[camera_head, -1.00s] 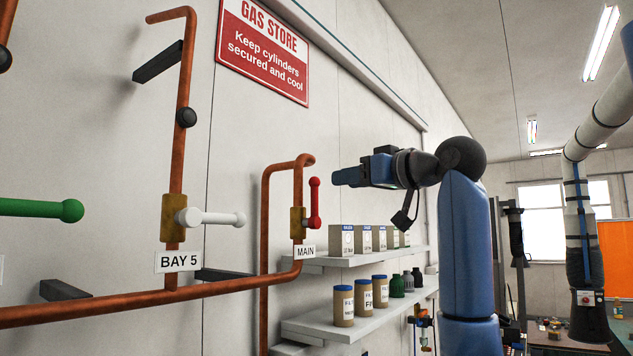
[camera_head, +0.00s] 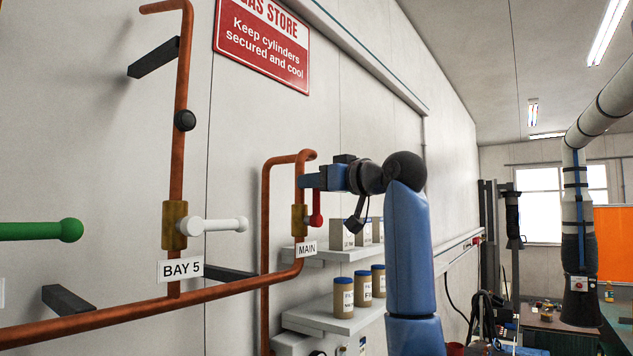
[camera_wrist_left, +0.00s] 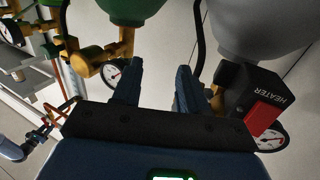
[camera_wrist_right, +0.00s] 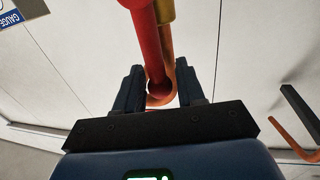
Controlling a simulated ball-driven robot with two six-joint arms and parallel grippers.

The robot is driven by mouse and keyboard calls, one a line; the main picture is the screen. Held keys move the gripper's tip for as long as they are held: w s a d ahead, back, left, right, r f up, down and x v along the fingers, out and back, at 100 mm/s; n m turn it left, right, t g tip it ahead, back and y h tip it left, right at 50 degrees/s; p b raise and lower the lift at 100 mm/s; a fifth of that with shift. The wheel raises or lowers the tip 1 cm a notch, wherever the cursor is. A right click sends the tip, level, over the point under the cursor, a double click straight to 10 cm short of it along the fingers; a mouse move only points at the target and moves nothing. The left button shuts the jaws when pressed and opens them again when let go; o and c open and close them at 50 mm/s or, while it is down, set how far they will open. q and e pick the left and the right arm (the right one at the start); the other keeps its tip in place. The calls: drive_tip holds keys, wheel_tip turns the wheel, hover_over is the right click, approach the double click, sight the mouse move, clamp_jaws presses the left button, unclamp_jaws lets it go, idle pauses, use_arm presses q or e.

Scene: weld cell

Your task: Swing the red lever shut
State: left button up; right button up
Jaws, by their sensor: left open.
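The red lever (camera_head: 316,216) stands upright at the brass MAIN valve (camera_head: 298,222), along the vertical copper pipe. Its upper end is hidden behind my right gripper (camera_head: 308,181) in the head view. In the right wrist view, the red lever (camera_wrist_right: 147,42) runs down between the two fingers of my right gripper (camera_wrist_right: 161,82). Those fingers are apart, one on each side of the lever; I cannot tell if either touches it. My left gripper (camera_wrist_left: 159,78) is open and empty, and it shows only in its own wrist view.
A white lever (camera_head: 215,225) sticks out at BAY 5, and a green lever (camera_head: 40,230) is at the far left. Shelves hold jars (camera_head: 343,298) and boxes behind my right arm. Below my left gripper are a green cylinder (camera_wrist_left: 135,8), a grey cylinder (camera_wrist_left: 262,25) and gauges.

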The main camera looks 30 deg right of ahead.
drive_tip(key=shift+w, duration=0.15)
clamp_jaws()
drive_tip(key=shift+f, duration=0.1)
